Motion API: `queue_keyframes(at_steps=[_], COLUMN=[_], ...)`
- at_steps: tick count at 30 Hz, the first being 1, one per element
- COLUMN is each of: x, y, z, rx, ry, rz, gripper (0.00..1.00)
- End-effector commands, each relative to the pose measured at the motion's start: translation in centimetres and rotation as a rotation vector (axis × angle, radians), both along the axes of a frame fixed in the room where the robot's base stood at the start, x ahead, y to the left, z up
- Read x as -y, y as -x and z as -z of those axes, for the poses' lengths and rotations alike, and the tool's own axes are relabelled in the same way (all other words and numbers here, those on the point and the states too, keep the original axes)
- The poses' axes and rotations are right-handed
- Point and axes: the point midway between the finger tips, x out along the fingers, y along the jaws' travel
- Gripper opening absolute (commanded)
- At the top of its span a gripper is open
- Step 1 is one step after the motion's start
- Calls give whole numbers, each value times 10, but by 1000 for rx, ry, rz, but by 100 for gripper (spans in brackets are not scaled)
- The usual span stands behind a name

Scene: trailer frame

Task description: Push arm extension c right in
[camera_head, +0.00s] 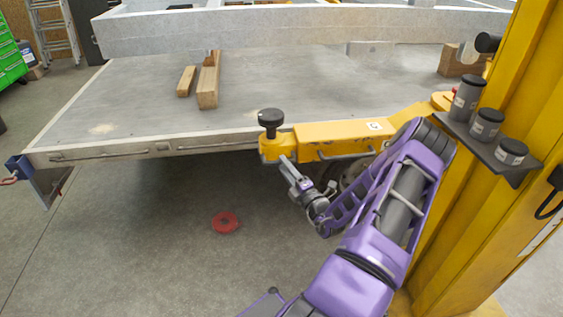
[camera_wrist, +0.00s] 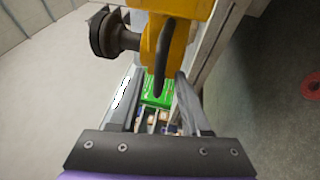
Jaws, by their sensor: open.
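The arm extension c (camera_head: 335,133) is a yellow bar carrying a white label, reaching left from the yellow column along the trailer frame's front edge. A black round pad (camera_head: 271,118) stands on its left end, and a dark handle runs along its near side. My gripper (camera_head: 287,165) is just below and in front of the bar's left end. In the wrist view my gripper (camera_wrist: 160,82) is open, with the dark handle (camera_wrist: 166,58) showing between and beyond the fingers. I cannot tell whether a finger touches it. The yellow bar end (camera_wrist: 178,8) and black pad (camera_wrist: 102,36) show above.
The yellow column (camera_head: 500,130) stands at the right, with a shelf of black pads (camera_head: 487,122). The trailer frame (camera_head: 130,110) lies behind the bar, with wooden blocks (camera_head: 207,85) on it. A red ring (camera_head: 225,222) lies on the open floor.

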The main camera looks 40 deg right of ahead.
Motion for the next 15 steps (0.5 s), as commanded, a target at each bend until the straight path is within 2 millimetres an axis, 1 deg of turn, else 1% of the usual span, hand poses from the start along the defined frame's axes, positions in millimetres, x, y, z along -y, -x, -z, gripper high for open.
queue_keyframes(at_steps=[1, 9, 12, 15], x=[-1, -10, -13, -16], y=[12, 78, 100, 118], z=[2, 13, 17, 19], rx=[-1, -2, -1, 1], ry=[-4, -2, -1, -2], rz=[4, 6, 6, 6], gripper=[47, 47, 47, 47])
